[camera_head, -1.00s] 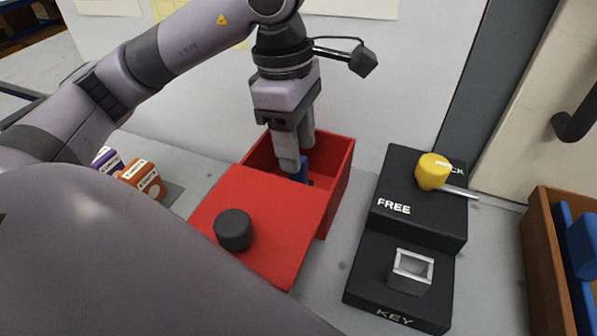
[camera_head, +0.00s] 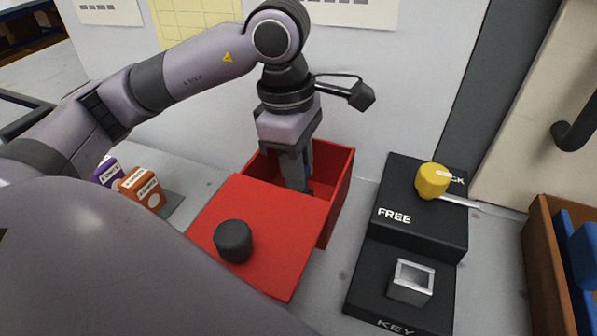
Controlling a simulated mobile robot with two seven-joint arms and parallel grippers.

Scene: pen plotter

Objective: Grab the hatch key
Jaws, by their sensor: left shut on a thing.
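The hatch key, seen as a small blue part (camera_head: 307,191), is down in the open red box (camera_head: 338,200), mostly hidden by my gripper fingers and the box's lid. My left gripper (camera_head: 298,188) points down into the box and is shut on the blue key. The red lid (camera_head: 265,205) with its black knob (camera_head: 234,241) lies slid toward the front left and covers part of the box. My right gripper is not in view.
To the right stands a black fixture (camera_head: 425,220) marked FREE and KEY, with a yellow knob (camera_head: 432,180) and a square metal socket (camera_head: 411,282). Orange (camera_head: 142,188) and purple (camera_head: 106,171) blocks sit at left. A brown tray (camera_head: 548,265) is at far right.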

